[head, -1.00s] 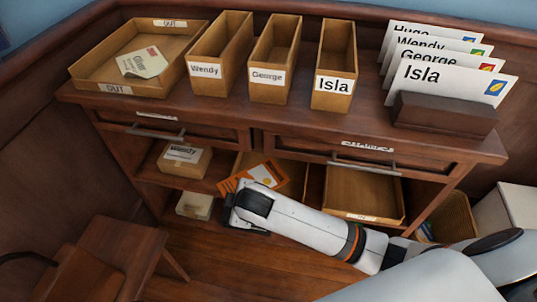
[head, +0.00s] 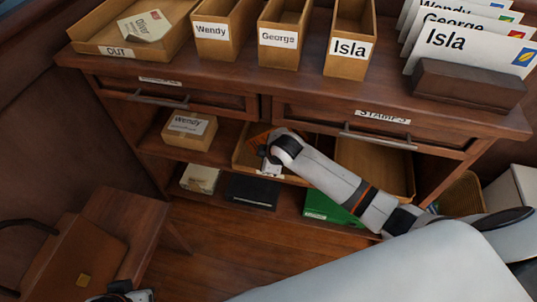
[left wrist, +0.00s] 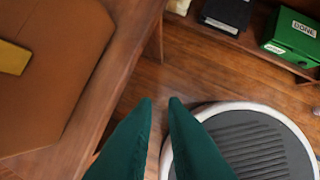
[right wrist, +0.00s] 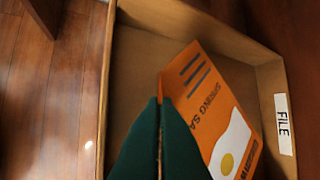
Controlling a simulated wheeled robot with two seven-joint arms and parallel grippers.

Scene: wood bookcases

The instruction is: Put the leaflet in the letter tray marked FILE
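The leaflet (right wrist: 208,100) is orange with dark print and a white-and-yellow picture. My right gripper (right wrist: 160,100) is shut on its edge, and the leaflet is within the outline of the FILE tray (right wrist: 130,70). I cannot tell whether it touches the tray's floor. The tray's FILE label (right wrist: 283,122) shows at the right. In the head view my right gripper (head: 268,168) reaches into that tray (head: 242,148) on the middle shelf, mostly hiding the leaflet (head: 260,140). My left gripper (left wrist: 160,100) is open and empty above the floor.
Another tray (head: 370,160) stands right of the FILE tray. A box marked Wendy (head: 189,128) is at its left. A black box (head: 252,190) and a green DONE box (left wrist: 288,38) are below. A brown case (head: 65,255) lies on a low bench at left.

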